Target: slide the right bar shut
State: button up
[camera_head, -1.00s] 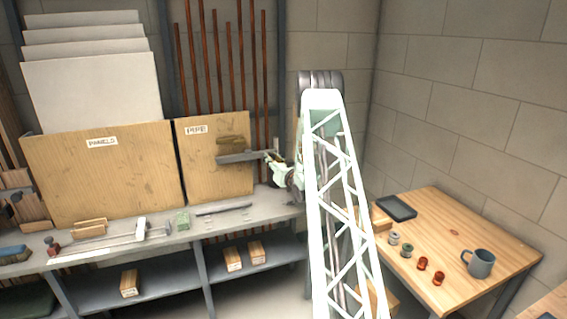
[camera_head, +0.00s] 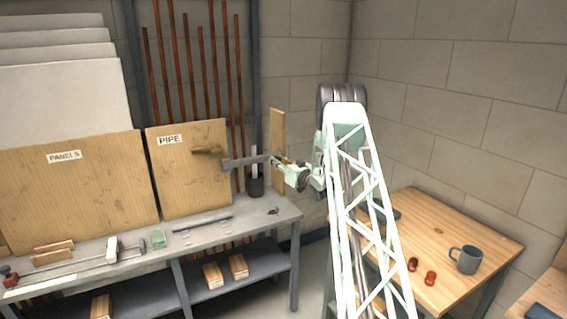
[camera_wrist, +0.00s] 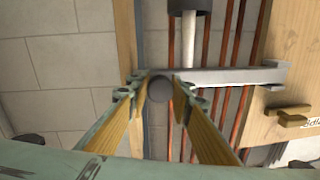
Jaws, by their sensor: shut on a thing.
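A grey bar (camera_head: 243,162) lies level in front of the copper pipes. Its left end overlaps the right edge of the wooden panel marked PIPE (camera_head: 185,185) in the head view. My gripper (camera_head: 278,160) is at the bar's right end. In the wrist view, the bar (camera_wrist: 235,77) runs from between my fingers to the panel edge (camera_wrist: 290,45) at right. My gripper (camera_wrist: 161,86) is shut on a round dark piece at the bar's end. A wooden handle (camera_head: 208,150) sits on the panel face. The fingers' exact contact is partly hidden.
A narrow upright board (camera_head: 278,135) stands right of the pipes. A dark cylinder (camera_head: 256,187) stands on the grey bench (camera_head: 240,219) below the bar. A loose dark bar (camera_head: 202,223) lies there too.

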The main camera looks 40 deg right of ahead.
jog(key=shift+d+r, duration=0.1)
jog(key=shift+d, duration=0.05)
jog(key=o, duration=1.2)
jog(key=shift+s+d, duration=0.1)
jog(key=shift+d, duration=0.05)
jog(key=shift+c, duration=0.2)
jog(key=shift+a, duration=0.2)
